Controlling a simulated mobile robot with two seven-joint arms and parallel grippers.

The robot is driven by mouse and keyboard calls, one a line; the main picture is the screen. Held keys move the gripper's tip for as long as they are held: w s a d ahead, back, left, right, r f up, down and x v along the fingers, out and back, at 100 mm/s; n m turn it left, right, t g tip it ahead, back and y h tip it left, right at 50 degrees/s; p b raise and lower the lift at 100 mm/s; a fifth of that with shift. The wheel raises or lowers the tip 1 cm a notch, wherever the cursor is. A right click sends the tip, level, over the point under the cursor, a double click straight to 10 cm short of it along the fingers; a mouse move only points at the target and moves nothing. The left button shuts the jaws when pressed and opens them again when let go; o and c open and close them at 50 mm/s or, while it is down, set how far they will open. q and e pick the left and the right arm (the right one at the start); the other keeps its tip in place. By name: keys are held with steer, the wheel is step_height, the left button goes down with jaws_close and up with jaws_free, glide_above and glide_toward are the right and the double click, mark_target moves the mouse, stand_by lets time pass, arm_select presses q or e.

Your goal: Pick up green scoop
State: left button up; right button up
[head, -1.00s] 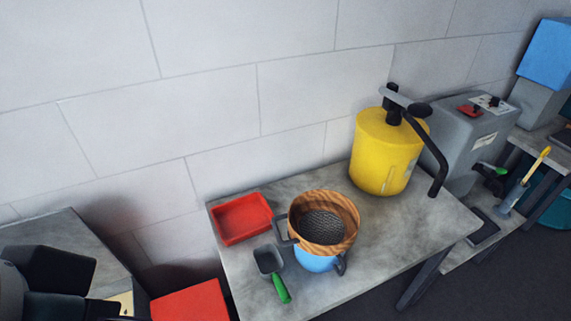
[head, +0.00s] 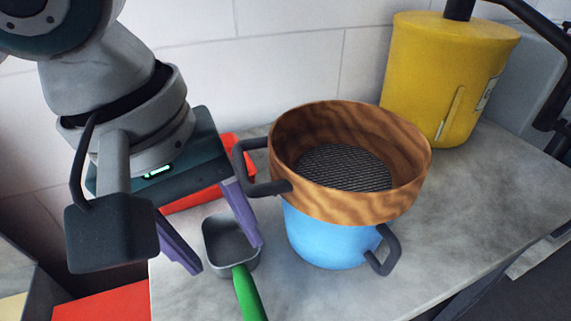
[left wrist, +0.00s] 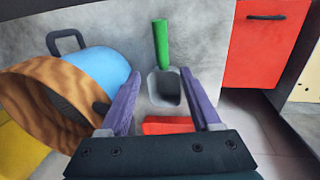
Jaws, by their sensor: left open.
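The green scoop (head: 248,293) lies on the grey table, with a grey pan and a green handle pointing toward the near edge. In the left wrist view the scoop (left wrist: 161,45) is in line with the gap between my fingers, its handle reaching beyond the fingertips. My left gripper (head: 228,258) is open and empty, its purple fingers apart, over the scoop's pan. One finger hides part of the pan in the head view. I cannot tell the exact height between fingertips and scoop. My right gripper is not in view.
A wooden-rimmed sieve (head: 350,115) sits on a blue pot (head: 325,240) with dark handles, close right of the scoop. A red tray (head: 205,196) lies behind my gripper. A yellow canister (head: 440,70) stands at the back right. A red cabinet front (left wrist: 265,45) is beside the table.

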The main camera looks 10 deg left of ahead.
mark_target(241, 279)
arm_select(q)
steer(key=f, duration=0.3)
steer(key=f+b, duration=0.1)
steer(key=shift+w+d+f, duration=0.1)
steer(key=shift+d+f, duration=0.2)
steer(key=shift+d, duration=0.05)
steer(key=f, duration=0.1)
steer(key=f+b, duration=0.1)
steer(key=f, duration=0.1)
steer(key=f+b, duration=0.1)
steer(key=f, duration=0.1)
steer(key=shift+w+d+f, duration=0.15)
steer(key=shift+w+d, duration=0.15)
jaws_close()
